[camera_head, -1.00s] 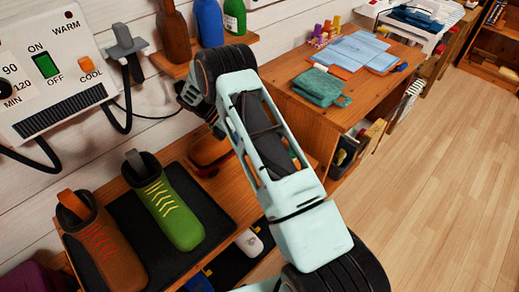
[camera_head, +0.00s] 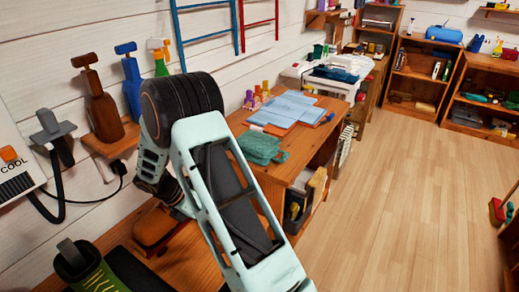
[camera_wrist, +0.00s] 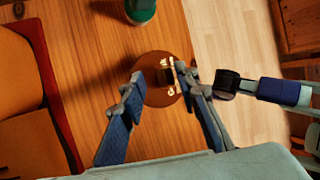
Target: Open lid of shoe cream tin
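A round brown tin (camera_wrist: 155,92), the likely shoe cream tin, sits on the wooden surface in the wrist view. A small dark and pale fitting shows on its top. My gripper (camera_wrist: 160,76) is open, with its blue-padded fingers on either side of the tin. The fingertips overlap the tin's edges in the picture; I cannot tell whether they touch it. In the head view my arm covers the gripper's fingers and the tin.
An orange-and-red item (camera_wrist: 25,85) lies left of the tin. A green container (camera_wrist: 140,10) stands beyond it. A wooden edge with pale floor (camera_wrist: 215,40) lies to the right. Bottles (camera_head: 103,105) stand behind my arm. A green cloth (camera_head: 260,147) and papers lie on the desk (camera_head: 300,150).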

